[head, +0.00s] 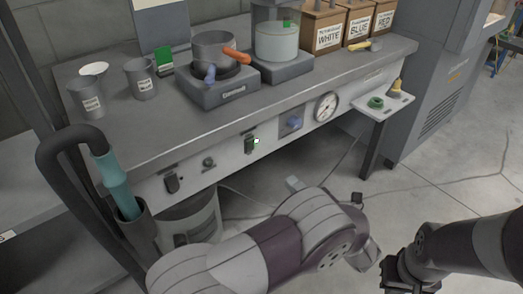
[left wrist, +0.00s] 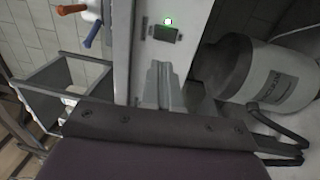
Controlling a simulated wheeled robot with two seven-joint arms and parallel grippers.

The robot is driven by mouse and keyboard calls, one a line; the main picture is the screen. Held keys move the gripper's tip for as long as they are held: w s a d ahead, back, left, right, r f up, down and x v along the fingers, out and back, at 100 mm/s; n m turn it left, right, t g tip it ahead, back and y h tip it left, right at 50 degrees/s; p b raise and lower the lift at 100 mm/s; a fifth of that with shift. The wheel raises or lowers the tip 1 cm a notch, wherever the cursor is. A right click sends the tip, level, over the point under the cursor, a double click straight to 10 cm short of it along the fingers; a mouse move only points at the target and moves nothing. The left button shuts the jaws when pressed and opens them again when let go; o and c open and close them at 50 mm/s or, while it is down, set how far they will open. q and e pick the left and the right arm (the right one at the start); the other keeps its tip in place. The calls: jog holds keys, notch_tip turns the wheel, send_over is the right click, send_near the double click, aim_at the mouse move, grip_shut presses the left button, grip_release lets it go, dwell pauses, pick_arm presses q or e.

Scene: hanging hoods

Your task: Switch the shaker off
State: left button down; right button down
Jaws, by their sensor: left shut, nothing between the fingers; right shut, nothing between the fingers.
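In the head view my left arm mostly hides that gripper (head: 293,183). A machine with a clear vessel (head: 277,42) stands on the bench; I cannot tell whether it is the shaker. My right gripper (head: 398,272) is low at right, shut, away from the panel.
The panel also has another dark switch (head: 172,184), a blue knob (head: 292,122) and a round gauge (head: 326,107). A pan (head: 213,48) with an orange handle sits on a hotplate. A small shelf (head: 385,101) juts out right.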

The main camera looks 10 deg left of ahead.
aim_at(252, 142)
pick_arm(q)
jog(key=b+x, duration=0.3)
jog(key=x, duration=0.9)
jog(key=shift+w+a, duration=0.2)
jog(key=shift+a, duration=0.15)
jog(key=shift+w+a+r, duration=0.15)
jog(key=shift+w+a, duration=0.25)
jog(key=shift+a, duration=0.05)
jog(key=shift+w+a+r, duration=0.15)
jog(key=shift+a, duration=0.05)
jog(key=shift+d, duration=0.1)
